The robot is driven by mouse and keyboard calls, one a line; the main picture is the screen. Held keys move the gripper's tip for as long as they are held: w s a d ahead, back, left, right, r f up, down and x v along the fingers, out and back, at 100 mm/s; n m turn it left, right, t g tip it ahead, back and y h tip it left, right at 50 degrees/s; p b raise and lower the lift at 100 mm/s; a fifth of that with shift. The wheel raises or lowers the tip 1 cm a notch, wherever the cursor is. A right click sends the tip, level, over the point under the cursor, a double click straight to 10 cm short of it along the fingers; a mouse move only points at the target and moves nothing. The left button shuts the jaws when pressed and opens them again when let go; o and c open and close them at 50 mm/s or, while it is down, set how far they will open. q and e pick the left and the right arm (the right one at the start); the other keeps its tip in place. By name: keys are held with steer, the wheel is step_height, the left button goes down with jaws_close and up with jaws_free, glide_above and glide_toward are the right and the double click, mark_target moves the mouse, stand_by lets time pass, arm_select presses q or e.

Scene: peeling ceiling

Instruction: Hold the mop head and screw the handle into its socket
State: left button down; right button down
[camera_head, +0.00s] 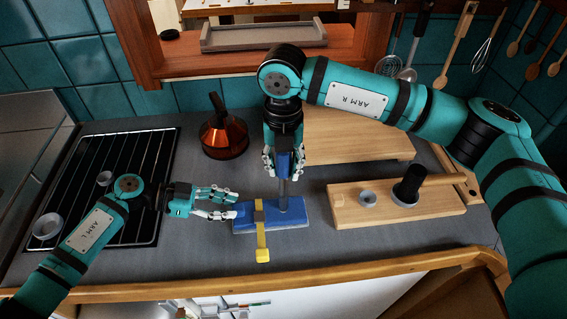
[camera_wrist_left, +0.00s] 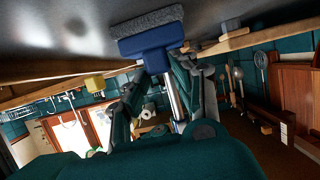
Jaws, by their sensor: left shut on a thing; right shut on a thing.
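My right gripper (camera_head: 284,165) points down from above, shut on the handle's upper blue part. I cannot tell how deep the rod sits in the socket.
A wooden block (camera_head: 345,209) with a grey ring and a black cylinder (camera_head: 409,184) stands at right. A copper kettle (camera_head: 223,134) is behind, a black stove rack (camera_head: 125,165) at left. A wooden board (camera_head: 350,135) lies behind my right gripper. The counter's front strip is clear.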

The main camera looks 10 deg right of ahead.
steer(key=shift+f+m, duration=0.15)
steer(key=shift+m, duration=0.25)
steer(key=m, duration=0.4)
steer(key=shift+f+m, duration=0.1)
steer(key=shift+m, duration=0.2)
steer(key=m, duration=0.4)
steer(key=shift+m, duration=0.4)
